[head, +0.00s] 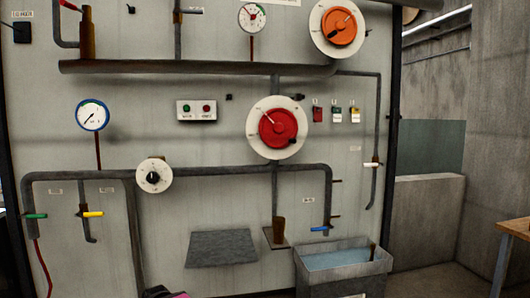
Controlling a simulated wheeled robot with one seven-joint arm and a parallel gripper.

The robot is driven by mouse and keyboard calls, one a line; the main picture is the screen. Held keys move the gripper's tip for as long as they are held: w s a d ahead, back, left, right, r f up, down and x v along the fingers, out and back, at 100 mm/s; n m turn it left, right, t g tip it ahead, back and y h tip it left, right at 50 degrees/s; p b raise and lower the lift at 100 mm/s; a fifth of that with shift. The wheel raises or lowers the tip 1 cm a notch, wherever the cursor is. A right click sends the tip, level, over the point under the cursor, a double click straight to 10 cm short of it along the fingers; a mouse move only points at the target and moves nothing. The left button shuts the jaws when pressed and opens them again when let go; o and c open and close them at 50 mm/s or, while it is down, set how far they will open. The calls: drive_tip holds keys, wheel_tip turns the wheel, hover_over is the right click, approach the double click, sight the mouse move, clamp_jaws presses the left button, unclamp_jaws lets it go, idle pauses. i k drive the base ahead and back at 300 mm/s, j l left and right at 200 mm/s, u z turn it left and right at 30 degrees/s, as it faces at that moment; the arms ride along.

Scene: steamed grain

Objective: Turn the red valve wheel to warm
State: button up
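The red valve wheel (278,129) is mounted on a round white dial plate (255,143) near the middle of the grey wall panel in the head view. A thin pale pointer line on the wheel points to the upper left. A small dark handle (292,141) sits at its lower right. The marks on the dial plate are too small to read, so I cannot tell which setting the wheel is at. My gripper is not clearly seen, and nothing touches the wheel.
An orange wheel (340,27) is above right. A small white dial with a black knob (153,176) is at lower left. Pipes (200,67) run above and below the red wheel. A grey trough (343,276) stands below right. A dark and pink shape (162,292) shows at the bottom edge.

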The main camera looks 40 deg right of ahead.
sight(277, 128)
drive_tip(key=k+l, duration=0.1)
drive_tip(key=l, duration=0.85)
drive_tip(key=k+l, duration=0.15)
drive_tip(key=l, duration=0.3)
drive_tip(key=k+l, duration=0.1)
drive_tip(key=l, duration=0.85)
drive_tip(key=k+l, duration=0.15)
drive_tip(key=l, duration=0.3)
drive_tip(key=k+l+u, duration=0.1)
drive_tip(key=l, duration=0.4)
drive_tip(key=k+l, duration=0.1)
drive_tip(key=l, duration=0.35)
